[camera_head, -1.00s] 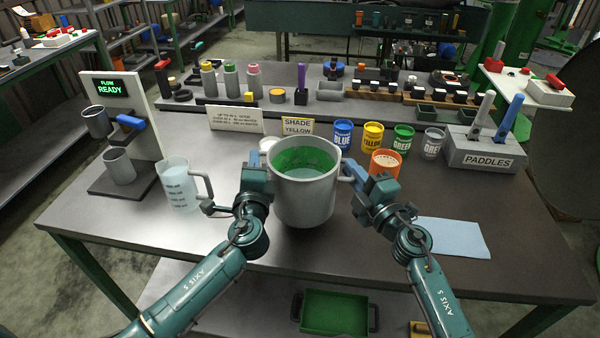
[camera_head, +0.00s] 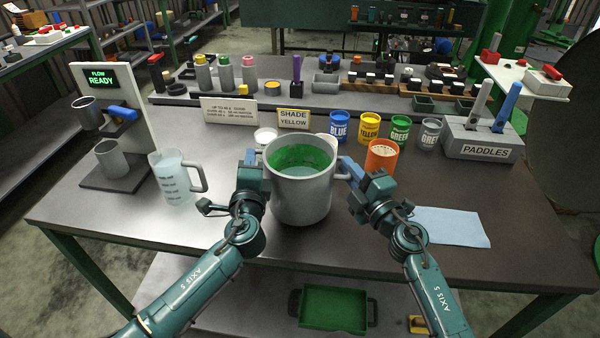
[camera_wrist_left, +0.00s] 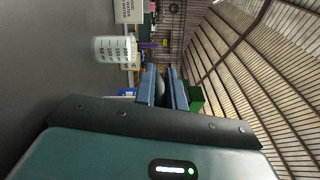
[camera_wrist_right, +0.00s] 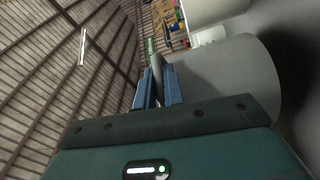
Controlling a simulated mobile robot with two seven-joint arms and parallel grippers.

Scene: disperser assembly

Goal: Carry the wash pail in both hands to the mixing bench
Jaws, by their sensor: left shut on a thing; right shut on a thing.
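The wash pail (camera_head: 300,205) is a grey metal pot, green inside, with pale liquid in it. It is upright at the front middle of the mixing bench (camera_head: 120,235). My left gripper (camera_head: 251,160) is shut on its left side and my right gripper (camera_head: 350,166) on its right side. In the right wrist view the fingers (camera_wrist_right: 157,85) pinch a grey lug beside the pail's wall (camera_wrist_right: 225,75). In the left wrist view the fingers (camera_wrist_left: 163,88) close on a dark grey piece. I cannot tell whether the pail's base touches the bench.
A measuring jug (camera_head: 174,180) stands left of the pail. An orange cup (camera_head: 381,158), a blue tin (camera_head: 339,127) and other tins stand behind and right. A paddle block (camera_head: 483,140) is at the right, and a blue cloth (camera_head: 451,227) lies flat in front of it.

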